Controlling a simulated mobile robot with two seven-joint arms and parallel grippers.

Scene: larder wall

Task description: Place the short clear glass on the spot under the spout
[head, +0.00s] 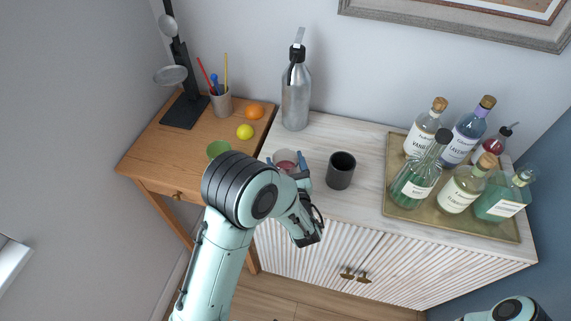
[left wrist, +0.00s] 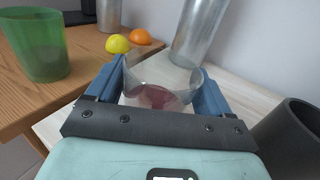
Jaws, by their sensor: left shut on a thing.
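The short clear glass (head: 286,157) is between the blue fingers of my left gripper (head: 285,161), over the left end of the pale cabinet top. In the left wrist view the glass (left wrist: 160,76) stands roughly upright between both fingers (left wrist: 158,82), which are shut on it. A dark pink-red patch shows through its lower part; I cannot tell whether it is a spot beneath or something inside. The steel siphon bottle (head: 296,92) with a black head stands just behind the glass. Whether the glass touches the top is hidden. My right gripper is out of view.
A dark grey cup (head: 341,170) stands close to the right of my left gripper. A green cup (head: 218,148), lemon (head: 245,131) and orange (head: 254,111) are on the wooden table at left. A brass tray (head: 396,160) of several bottles stands at right.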

